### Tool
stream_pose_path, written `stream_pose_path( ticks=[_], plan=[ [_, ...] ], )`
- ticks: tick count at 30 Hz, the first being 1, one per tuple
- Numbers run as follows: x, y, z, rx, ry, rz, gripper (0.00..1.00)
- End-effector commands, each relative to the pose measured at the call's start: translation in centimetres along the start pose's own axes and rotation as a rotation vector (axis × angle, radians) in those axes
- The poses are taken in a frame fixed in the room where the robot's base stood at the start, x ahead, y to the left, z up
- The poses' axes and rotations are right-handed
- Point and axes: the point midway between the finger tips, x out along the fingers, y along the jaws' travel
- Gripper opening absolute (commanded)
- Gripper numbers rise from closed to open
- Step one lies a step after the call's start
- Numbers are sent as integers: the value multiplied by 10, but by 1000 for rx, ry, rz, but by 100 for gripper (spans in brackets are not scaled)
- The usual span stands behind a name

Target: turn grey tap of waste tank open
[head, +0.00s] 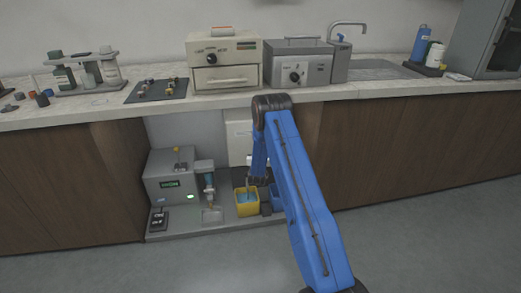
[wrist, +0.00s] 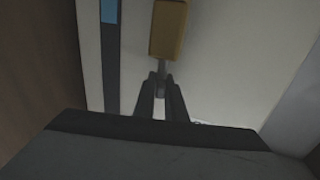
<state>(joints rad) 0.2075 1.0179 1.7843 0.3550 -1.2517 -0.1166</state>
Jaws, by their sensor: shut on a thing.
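The waste tank (head: 238,130) is the pale box in the open bay under the counter, partly hidden by my blue arm. Its pale front (wrist: 230,60) fills much of the wrist view, with a dark upright strip and a blue patch at the left. My gripper (wrist: 161,90) is in front of it, its two dark fingers close together. They are shut on a thin grey piece (wrist: 161,76), which I take to be the grey tap; the fingers hide most of it. How far it is turned cannot be told. A yellow-brown block (wrist: 169,30) is just beyond the fingertips.
In the bay, a yellow bin (head: 247,206) stands below my gripper, with a blue container (head: 277,199) beside it. A grey machine (head: 172,177) with a green display stands to the left. The worktop (head: 215,100) overhangs the bay, and wooden panels flank it.

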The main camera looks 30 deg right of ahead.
Motion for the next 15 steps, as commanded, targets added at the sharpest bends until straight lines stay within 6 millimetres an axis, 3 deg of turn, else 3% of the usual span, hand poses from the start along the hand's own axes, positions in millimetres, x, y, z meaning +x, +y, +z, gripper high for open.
stream_pose_path(
  ticks=[15],
  plan=[
    [1, 1, -1, 1, 2, -254, 0]
  ],
)
